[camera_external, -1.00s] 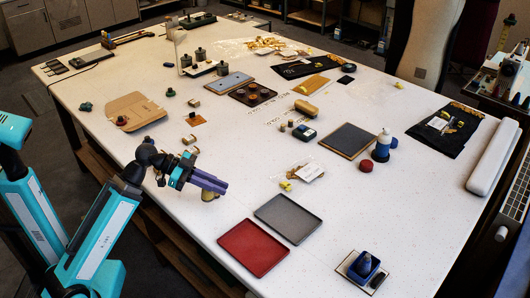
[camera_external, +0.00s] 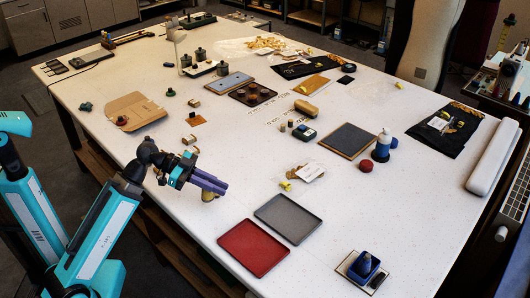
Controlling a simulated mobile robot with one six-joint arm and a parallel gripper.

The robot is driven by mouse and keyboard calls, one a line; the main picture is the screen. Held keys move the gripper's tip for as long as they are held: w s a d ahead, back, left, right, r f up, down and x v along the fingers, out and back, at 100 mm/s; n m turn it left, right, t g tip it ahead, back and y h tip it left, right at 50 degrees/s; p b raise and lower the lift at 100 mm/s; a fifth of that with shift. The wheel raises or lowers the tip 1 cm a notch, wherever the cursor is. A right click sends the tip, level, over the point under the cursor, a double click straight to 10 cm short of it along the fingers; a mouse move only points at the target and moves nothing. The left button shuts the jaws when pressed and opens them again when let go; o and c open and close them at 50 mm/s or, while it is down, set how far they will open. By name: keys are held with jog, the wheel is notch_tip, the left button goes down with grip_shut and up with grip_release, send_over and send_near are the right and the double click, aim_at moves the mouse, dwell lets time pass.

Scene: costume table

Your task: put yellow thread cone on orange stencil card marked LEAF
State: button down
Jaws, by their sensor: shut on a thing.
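My gripper (camera_external: 208,184) is low over the near left part of the white table, its purple fingers shut on a small yellowish-tan thing (camera_external: 207,197). This looks like the yellow thread cone; the fingers hide its upper part, and I cannot tell whether its bottom touches the table. No LEAF marking is readable on either card.
A red tray (camera_external: 253,248) and a grey tray (camera_external: 288,218) lie right of and nearer than my gripper. Small tan blocks (camera_external: 189,140) stand behind it. A cardboard piece (camera_external: 135,112) lies at left. The table between gripper and dark mat (camera_external: 348,140) is partly clear.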

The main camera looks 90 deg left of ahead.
jog(key=s+a+r+p, duration=0.1)
jog(key=a+p, duration=0.4)
jog(key=a, duration=0.6)
jog(key=s+a+r+p, duration=0.1)
jog(key=a+r+p, duration=0.1)
jog(key=a+p, duration=0.65)
jog(key=s+a+f+n+y+p, duration=0.2)
jog(key=s+a+p, duration=0.7)
jog(key=s+a, duration=0.8)
jog(key=a+n+y, duration=0.1)
jog(key=a, duration=0.3)
jog(key=shift+s, duration=0.4)
jog(key=w+a+p, duration=0.2)
jog(key=w+a, duration=0.2)
jog(key=a, duration=0.3)
jog(key=w+a+f+p, duration=0.1)
jog(key=w+a+p, duration=0.1)
jog(key=a, duration=0.5)
jog(key=shift+x, duration=0.9)
